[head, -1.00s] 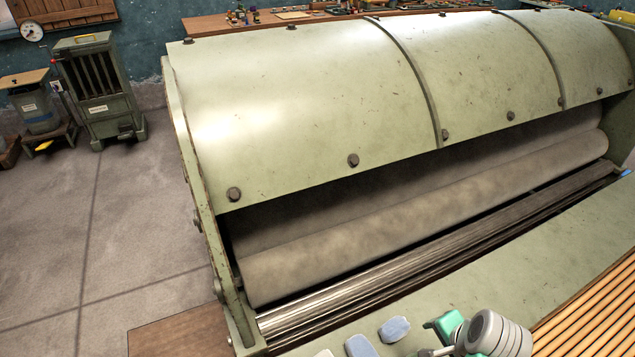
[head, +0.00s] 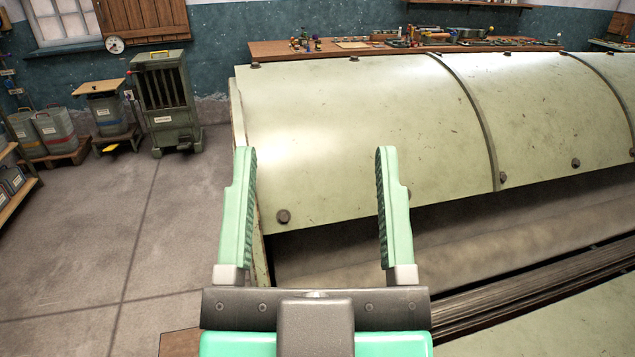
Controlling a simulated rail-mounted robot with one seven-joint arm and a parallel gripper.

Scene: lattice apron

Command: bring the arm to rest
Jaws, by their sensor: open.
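My gripper (head: 316,158) is in the lower middle of the head view, its two green ribbed fingers pointing up and spread wide apart. Nothing is between the fingers. It shows in front of the left end of a large machine with a pale green curved hood (head: 350,115). I cannot tell how far the fingers are from the hood. The rest of my arm is out of view.
A cloth-covered roller (head: 560,215) and metal bars (head: 540,285) lie under the hood. A workbench (head: 290,50) with small items stands behind it. A green cabinet (head: 165,100) and several bins (head: 60,130) stand at the left. The grey floor (head: 80,245) there is clear.

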